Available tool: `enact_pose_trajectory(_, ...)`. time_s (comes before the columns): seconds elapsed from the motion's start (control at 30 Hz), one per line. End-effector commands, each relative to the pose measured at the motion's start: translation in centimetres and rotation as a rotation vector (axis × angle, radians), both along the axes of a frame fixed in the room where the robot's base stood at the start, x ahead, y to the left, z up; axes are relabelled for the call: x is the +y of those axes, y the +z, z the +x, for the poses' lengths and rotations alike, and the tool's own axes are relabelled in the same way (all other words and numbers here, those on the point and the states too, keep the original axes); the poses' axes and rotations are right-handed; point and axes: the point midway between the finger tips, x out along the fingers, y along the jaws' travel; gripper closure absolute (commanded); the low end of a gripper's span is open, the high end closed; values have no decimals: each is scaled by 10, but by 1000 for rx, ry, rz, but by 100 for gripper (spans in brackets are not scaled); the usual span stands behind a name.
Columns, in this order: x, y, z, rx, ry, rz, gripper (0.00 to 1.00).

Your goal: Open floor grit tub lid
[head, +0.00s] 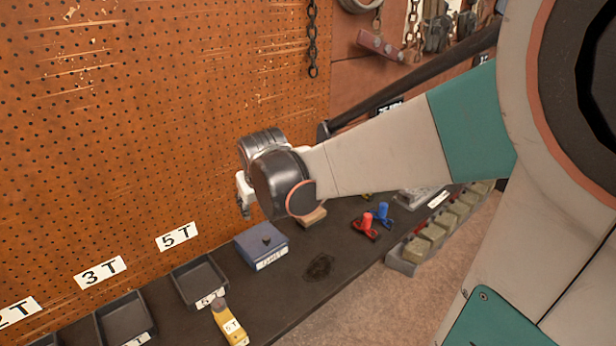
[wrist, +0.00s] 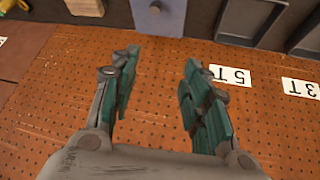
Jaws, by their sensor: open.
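The grit tub (head: 262,254) is a small blue-grey box with a white label on its front. It stands on the dark bench against the pegboard. Its lid (head: 260,239) looks shut and has a dark knob (head: 266,239) on top. The tub also shows at the top edge of the wrist view (wrist: 172,22), partly cut off. My gripper (wrist: 158,62) is open and empty, its green-padded fingers spread with bare pegboard between them. In the head view my gripper (head: 243,193) is above the tub and slightly left, apart from it, mostly hidden behind my wrist.
Black trays (head: 199,280) line the bench left of the tub, under number cards. A yellow tagged piece (head: 230,324) lies at the front. Red (head: 366,226) and blue (head: 382,214) pieces stand to the right. The bench just in front of the tub is clear, with a dark stain.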

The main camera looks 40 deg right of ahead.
Motion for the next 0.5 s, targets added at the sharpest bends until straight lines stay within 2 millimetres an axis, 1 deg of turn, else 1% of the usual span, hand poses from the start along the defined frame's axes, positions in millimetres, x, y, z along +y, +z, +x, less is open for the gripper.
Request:
enact_pose_trajectory(0.03, 5, 7, -8, -13, 7, -7, 57)
enact_pose_trajectory(0.27, 23, 33, -21, -77, 27, -32, 57)
enact_pose_trajectory(0.4, 38, 26, -41, -66, 41, -1, 57)
enact_pose_trajectory(0.5, 46, 21, -51, -54, 48, 21, 57)
